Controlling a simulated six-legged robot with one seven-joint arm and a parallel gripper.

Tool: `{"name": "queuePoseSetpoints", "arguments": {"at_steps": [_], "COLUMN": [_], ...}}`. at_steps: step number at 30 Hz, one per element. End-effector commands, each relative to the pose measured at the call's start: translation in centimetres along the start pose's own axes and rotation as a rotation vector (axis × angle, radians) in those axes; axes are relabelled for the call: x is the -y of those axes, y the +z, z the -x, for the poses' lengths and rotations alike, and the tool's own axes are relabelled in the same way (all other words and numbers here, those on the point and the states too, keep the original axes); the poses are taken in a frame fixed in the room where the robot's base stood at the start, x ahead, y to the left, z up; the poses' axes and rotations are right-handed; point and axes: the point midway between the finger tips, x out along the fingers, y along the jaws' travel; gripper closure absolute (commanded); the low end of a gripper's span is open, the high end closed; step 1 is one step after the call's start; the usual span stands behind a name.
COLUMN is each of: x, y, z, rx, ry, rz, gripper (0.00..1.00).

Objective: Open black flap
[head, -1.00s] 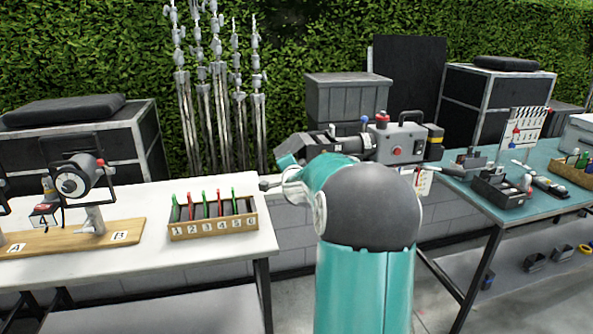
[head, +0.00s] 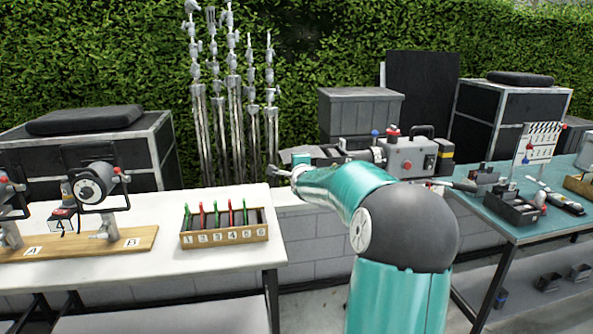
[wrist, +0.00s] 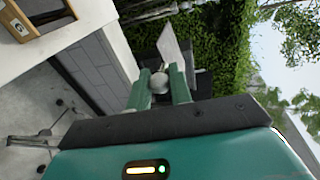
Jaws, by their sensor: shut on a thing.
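A grey film camera (head: 408,158) with red and blue knobs stands past my arm in the head view. At its left front a thin flap (head: 299,158) shows, partly hidden by my arm; it looks grey in this light. In the wrist view the flap (wrist: 172,48) is a tilted plate just beyond my fingertips. My gripper (wrist: 160,77) has its two teal fingers on either side of a round grey knob (wrist: 160,84) and is shut on it. In the head view my gripper (head: 283,172) is at the flap's lower left edge.
The teal table (head: 530,215) at right carries small gear. Metal stands (head: 233,110) and a hedge are behind.

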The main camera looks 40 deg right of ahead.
Motion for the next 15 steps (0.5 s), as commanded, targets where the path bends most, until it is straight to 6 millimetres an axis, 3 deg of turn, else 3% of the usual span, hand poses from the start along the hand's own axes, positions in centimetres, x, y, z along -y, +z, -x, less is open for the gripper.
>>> {"name": "queuePoseSetpoints", "arguments": {"at_steps": [10, 11, 13, 15], "x": [0.11, 0.11, 0.1, 0.09], "y": [-0.15, -0.15, -0.14, -0.13], "z": [0.18, 0.18, 0.18, 0.17], "rx": [-0.001, -0.001, -0.001, 0.0], "ry": [-0.003, -0.003, -0.003, -0.002], "rz": [-0.001, -0.001, -0.001, -0.001], "gripper": [1.0, 0.77, 0.63, 0.6]}}
